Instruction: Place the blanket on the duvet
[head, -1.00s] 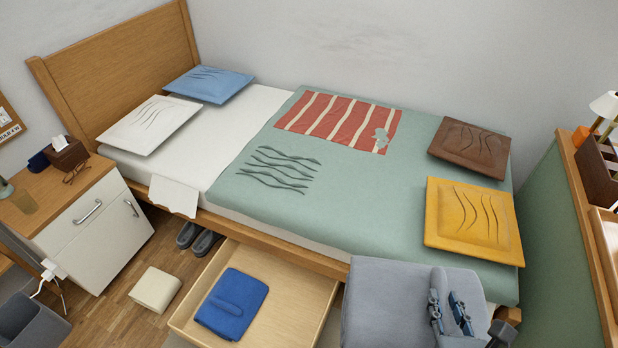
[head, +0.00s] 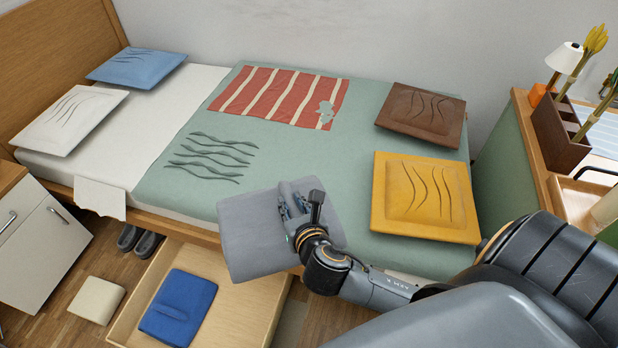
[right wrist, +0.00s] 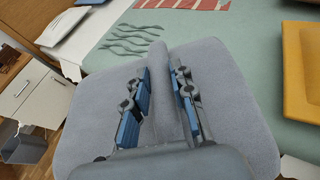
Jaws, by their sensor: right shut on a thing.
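The grey-blue folded blanket (head: 245,236) is held by my right gripper (head: 291,203) at the front edge of the bed in the head view. In the right wrist view the gripper's fingers (right wrist: 160,98) are shut on a pinched ridge of the blanket (right wrist: 232,120). The green duvet (head: 312,152) covers the right and middle part of the bed. The blanket overlaps the duvet's front edge in the picture; whether it touches the duvet cannot be told. My left gripper is not in view.
A yellow cushion (head: 425,197) and a brown cushion (head: 420,111) lie on the duvet's right side. A striped red cloth (head: 272,96) lies at the back. The open drawer (head: 240,300) below holds a folded blue item (head: 178,307). The duvet's middle is free.

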